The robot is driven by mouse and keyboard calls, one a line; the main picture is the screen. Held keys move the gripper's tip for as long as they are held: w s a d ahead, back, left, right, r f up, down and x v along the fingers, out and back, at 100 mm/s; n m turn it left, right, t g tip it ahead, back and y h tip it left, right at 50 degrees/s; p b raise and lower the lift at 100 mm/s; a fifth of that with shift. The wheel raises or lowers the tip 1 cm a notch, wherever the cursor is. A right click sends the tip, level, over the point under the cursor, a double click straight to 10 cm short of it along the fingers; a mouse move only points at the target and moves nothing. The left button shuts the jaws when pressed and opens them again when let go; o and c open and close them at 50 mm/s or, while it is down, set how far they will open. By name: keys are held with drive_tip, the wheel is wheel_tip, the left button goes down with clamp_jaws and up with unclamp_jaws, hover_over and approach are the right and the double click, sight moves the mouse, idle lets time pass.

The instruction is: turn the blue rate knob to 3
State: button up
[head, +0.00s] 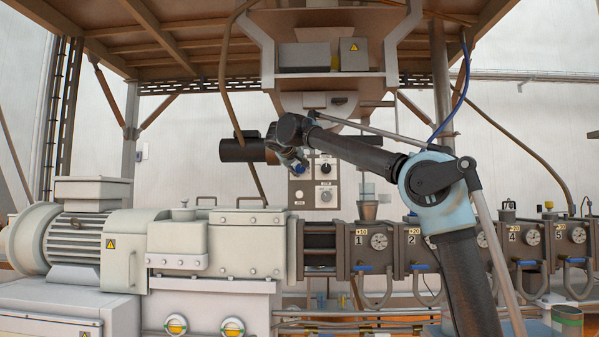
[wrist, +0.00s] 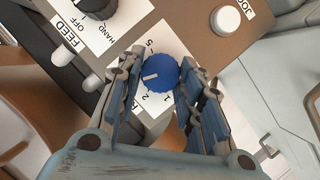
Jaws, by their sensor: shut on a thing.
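The blue rate knob (wrist: 153,73) is a round ridged knob with a white pointer line, on a white scale plate in the wrist view. The pointer aims towards the left of the picture, between the printed 2 and 5. I cannot clearly read a 3 or 4 beside it. The 1 and 2 show below the knob. My gripper (wrist: 160,80) has one finger on each side of the knob and is shut on it. In the head view my gripper (head: 294,160) reaches the control panel (head: 313,194) and hides most of the knob.
Near the knob are a black FEED selector (wrist: 97,8), a white JOG button (wrist: 225,20) and another pale button (wrist: 92,83). In the head view a grey hopper (head: 366,208) and a row of numbered barrel sections (head: 378,252) stand right of the panel, behind my arm.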

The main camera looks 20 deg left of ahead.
drive_tip(key=shift+d+m, duration=0.1)
drive_tip(key=shift+m, duration=0.2)
idle(0.4)
drive_tip(key=o, duration=1.1)
drive_tip(key=shift+w, duration=0.1)
drive_tip(key=shift+c, duration=0.2)
drive_tip(key=v, duration=1.2)
drive_tip(key=shift+d, duration=0.15)
